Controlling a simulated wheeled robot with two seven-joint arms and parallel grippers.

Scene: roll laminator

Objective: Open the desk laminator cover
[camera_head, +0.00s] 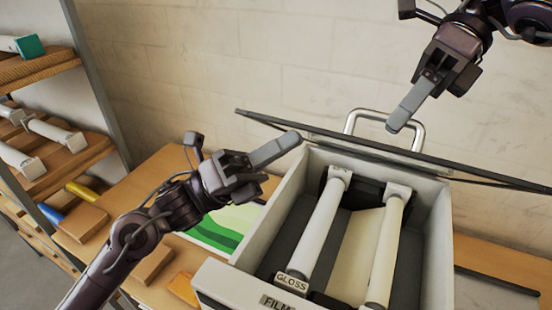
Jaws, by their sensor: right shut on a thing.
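The desk laminator (437,225) is a pale grey box with its top open. Its cover (470,176) is a thin dark panel, raised and seen nearly edge-on along the back of the box. A metal loop handle (419,132) rises behind the cover's edge. My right gripper (398,122) comes from the top right and is shut on the handle; its fingers hide part of the loop. My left gripper (290,141) is at the cover's left part, above the box's back left corner. Its fingers overlap in this view, so their opening is hidden.
Two pale rolls lie inside the box, one at a GLOSS label (291,283). A FILM label (277,302) is on the front. A green-and-white sheet (218,232) lies on the wooden table left of the box. A shelf (75,160) with rolls stands at the far left; a wall is behind.

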